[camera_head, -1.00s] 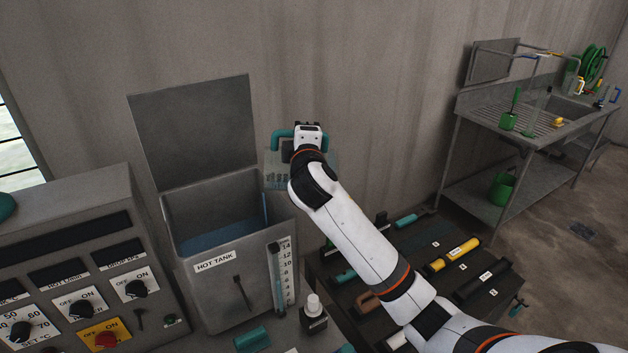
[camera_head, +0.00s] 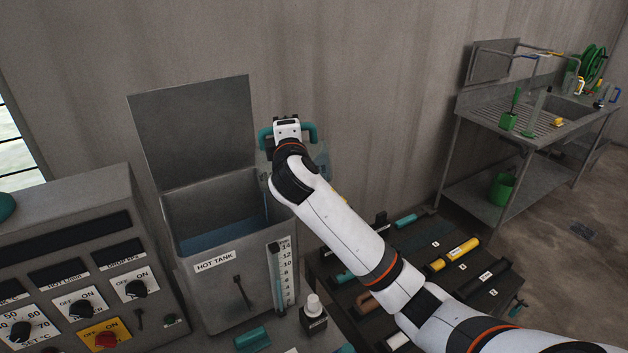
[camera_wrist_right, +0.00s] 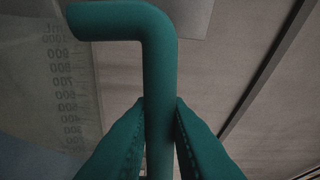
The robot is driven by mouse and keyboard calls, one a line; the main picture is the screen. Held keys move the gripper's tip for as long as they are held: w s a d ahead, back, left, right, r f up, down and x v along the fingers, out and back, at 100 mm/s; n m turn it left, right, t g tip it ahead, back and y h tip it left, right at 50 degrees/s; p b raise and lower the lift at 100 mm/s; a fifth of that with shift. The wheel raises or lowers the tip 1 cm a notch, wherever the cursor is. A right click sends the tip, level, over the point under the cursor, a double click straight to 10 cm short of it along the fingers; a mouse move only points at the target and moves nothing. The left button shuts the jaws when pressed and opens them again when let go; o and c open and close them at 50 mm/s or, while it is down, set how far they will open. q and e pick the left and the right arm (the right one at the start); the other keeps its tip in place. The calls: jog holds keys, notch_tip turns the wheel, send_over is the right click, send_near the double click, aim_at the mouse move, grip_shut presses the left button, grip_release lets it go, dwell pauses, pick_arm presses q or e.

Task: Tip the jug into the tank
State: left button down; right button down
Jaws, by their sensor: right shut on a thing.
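The hot tank (camera_head: 222,288) is a grey metal box with its lid (camera_head: 195,130) standing open at the back and blue liquid (camera_head: 225,236) inside. My right gripper (camera_head: 287,128) is shut on the teal handle (camera_head: 309,131) of the jug, above and beside the tank's right back corner. The jug's clear body (camera_head: 322,158) is mostly hidden behind my wrist. In the right wrist view, the two teal fingers clasp the handle bar (camera_wrist_right: 158,100), and the clear jug wall (camera_wrist_right: 50,90) carries a mirrored mL scale. I cannot tell how far the jug is tilted. My left gripper is out of view.
A control panel (camera_head: 85,270) stands left of the tank. A dark tool tray (camera_head: 415,255) lies under my right arm. A sink bench (camera_head: 535,130) stands far right.

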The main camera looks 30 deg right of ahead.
aim_at(309, 144)
dwell(0.5)
jog(key=d+f+m+b, duration=0.1)
jog(key=s+d+f+m+b, duration=0.1)
jog(key=d+b, duration=0.1)
jog(key=shift+s+d+f+m, duration=0.2)
jog(key=shift+f+m, duration=0.1)
jog(key=shift+m, duration=0.1)
jog(key=shift+s+d+m, duration=0.1)
jog(key=shift+d+m, duration=0.2)
jog(key=shift+d, duration=0.15)
jog(key=shift+f, duration=0.15)
jog(key=d+f+m+b, duration=0.1)
jog(key=s+d+f+m+b, duration=0.1)
jog(key=f+b, duration=0.1)
jog(key=shift+m, duration=0.3)
jog(key=shift+s+d+f+m+b, duration=0.15)
jog(key=shift+d+f+m+b, duration=0.1)
jog(key=shift+d+m+b, duration=0.2)
jog(key=shift+r, duration=0.1)
